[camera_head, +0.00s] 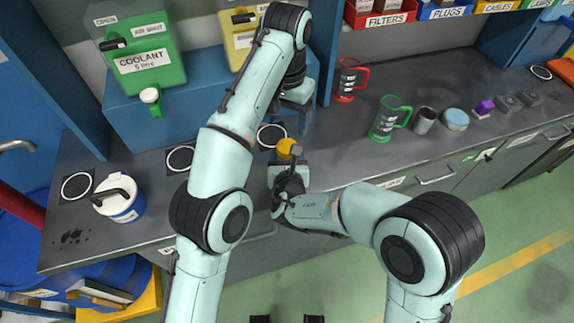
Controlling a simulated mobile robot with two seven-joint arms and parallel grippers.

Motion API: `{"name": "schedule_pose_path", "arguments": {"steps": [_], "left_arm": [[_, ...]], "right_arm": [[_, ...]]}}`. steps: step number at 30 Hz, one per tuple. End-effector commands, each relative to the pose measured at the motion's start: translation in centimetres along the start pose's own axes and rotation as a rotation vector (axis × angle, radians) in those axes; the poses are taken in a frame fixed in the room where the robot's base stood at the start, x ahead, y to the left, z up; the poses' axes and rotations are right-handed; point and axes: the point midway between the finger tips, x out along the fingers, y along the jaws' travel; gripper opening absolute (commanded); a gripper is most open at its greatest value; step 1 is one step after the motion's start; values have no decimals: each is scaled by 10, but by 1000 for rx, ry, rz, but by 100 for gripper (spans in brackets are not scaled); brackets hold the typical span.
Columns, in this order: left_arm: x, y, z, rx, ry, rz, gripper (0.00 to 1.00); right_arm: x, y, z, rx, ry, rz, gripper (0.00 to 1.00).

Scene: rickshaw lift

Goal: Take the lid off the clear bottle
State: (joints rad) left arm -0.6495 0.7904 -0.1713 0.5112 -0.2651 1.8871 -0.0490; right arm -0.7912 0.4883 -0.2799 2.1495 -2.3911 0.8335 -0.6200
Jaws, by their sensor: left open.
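I cannot make out a clear bottle for certain. A small yellow round piece (287,148) shows at the middle of the bench's front edge, and it may be a lid. My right gripper (290,158) is right at this piece. Whether its fingers are around it or only beside it is unclear, and what is below is hidden. My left gripper (298,104) is open, farther back above the bench near the blue stand. My own arm hides part of it.
A green coolant container (145,55) and a yellow one (240,36) sit on the blue stand (135,120). A white-and-blue jug (118,202) stands at left. Red (347,80) and green (388,118) jugs stand right of centre. The bench (420,85) has free room behind them.

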Motion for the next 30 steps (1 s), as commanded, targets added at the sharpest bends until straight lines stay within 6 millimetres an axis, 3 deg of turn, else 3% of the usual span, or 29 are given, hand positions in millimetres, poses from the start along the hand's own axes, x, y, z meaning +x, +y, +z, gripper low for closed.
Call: {"name": "schedule_pose_path", "arguments": {"steps": [1,3,5,9,13,30], "left_arm": [[0,0,0,0,0,0,72],[0,0,0,0,0,0,72],[0,0,0,0,0,0,72],[-3,3,2,52,-3,2,72],[-12,13,11,237,-12,9,72],[-11,14,12,1525,-10,18,72]], "right_arm": [[0,0,0,0,0,0,38],[0,0,0,0,0,0,16],[0,0,0,0,0,0,0],[0,0,0,0,0,0,0],[0,0,0,0,0,0,0],[0,0,0,0,0,0,0]]}}
